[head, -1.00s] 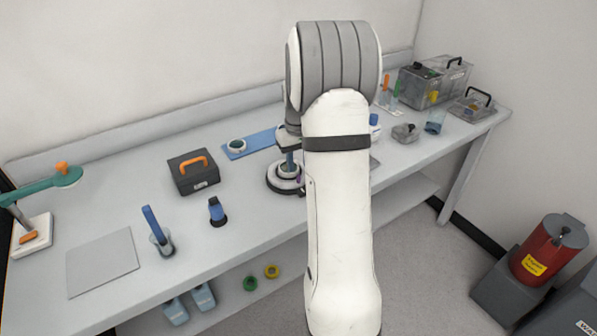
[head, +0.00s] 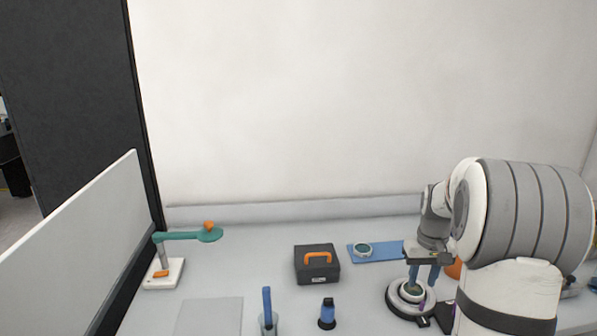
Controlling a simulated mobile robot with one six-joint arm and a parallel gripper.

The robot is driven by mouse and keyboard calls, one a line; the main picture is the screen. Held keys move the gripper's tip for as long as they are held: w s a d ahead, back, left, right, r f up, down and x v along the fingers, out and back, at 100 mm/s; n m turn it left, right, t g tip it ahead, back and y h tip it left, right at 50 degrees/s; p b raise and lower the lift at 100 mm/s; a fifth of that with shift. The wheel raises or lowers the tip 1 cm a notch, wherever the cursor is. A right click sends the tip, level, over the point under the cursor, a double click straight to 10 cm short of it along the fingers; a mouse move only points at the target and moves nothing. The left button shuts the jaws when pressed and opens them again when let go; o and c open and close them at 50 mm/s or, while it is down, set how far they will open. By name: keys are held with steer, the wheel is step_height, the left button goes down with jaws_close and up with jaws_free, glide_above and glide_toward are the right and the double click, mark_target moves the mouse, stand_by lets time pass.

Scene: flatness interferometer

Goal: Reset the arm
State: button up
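My gripper (head: 422,284) hangs at the lower right in the head view, its two blue fingers pointing down with a gap between them. No held thing shows in the gap. The fingertips are over or at the top of a round instrument (head: 400,309) with a dark base and a pale ring. Whether they touch it I cannot tell. My arm's thick links cover the bench to the right of it.
A teal lamp (head: 188,236) stands left, beside a white partition (head: 75,235). A grey sheet (head: 209,317) lies in front.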

steer(key=s+a+r+t, duration=0.1)
steer(key=s+a+r, duration=0.5)
steer(key=s+a, duration=0.5)
steer(key=s+a+n+t, duration=0.1)
steer(key=s+a, duration=0.7)
steer(key=s, duration=0.4)
steer(key=shift+f+t, duration=0.3)
steer(key=shift+f, duration=0.15)
steer(key=shift+a, duration=0.1)
